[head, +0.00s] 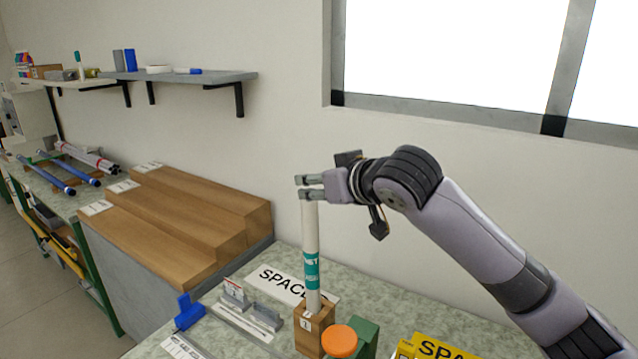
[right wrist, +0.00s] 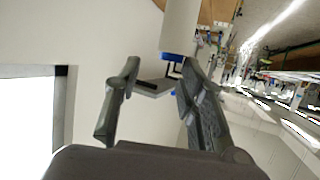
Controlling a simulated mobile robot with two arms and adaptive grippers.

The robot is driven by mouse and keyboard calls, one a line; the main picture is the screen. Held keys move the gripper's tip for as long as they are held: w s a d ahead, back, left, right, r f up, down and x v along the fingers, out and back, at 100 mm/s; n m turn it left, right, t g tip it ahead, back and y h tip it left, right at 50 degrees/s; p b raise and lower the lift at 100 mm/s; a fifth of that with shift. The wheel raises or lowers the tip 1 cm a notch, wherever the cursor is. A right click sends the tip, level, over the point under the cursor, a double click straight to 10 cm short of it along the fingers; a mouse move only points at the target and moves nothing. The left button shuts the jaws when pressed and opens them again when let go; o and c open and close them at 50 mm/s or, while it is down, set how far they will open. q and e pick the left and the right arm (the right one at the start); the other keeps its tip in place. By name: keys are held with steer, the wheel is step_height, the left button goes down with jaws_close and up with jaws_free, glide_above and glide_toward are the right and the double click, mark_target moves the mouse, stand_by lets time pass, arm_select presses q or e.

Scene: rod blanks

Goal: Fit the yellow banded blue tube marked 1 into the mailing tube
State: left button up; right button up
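A white tube (head: 311,235) with a teal printed label, which looks like the mailing tube, stands almost upright in a wooden block (head: 309,335) marked 1. My right gripper (head: 303,187) is at its top end, fingers apart and pointing left. In the right wrist view the white tube (right wrist: 180,28) shows beyond the fingers, with blue at its near end; I cannot tell whether that is a tube inside. The right gripper (right wrist: 160,88) is open and empty there. Blue tubes (head: 53,177) lie on a rack at the left; no yellow band or number is readable. My left gripper is not in view.
Wooden steps (head: 190,215) with number cards stand left of the bench. An orange cap (head: 340,341), a green block (head: 365,334) and a yellow sign (head: 440,348) are near the block. A grey holder (head: 234,293) marked 1 is left of it. A wall shelf (head: 190,78) hangs behind.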

steer(key=shift+o, duration=0.3)
steer(key=shift+f, duration=0.4)
steer(key=v, duration=1.2)
steer(key=shift+r, duration=0.4)
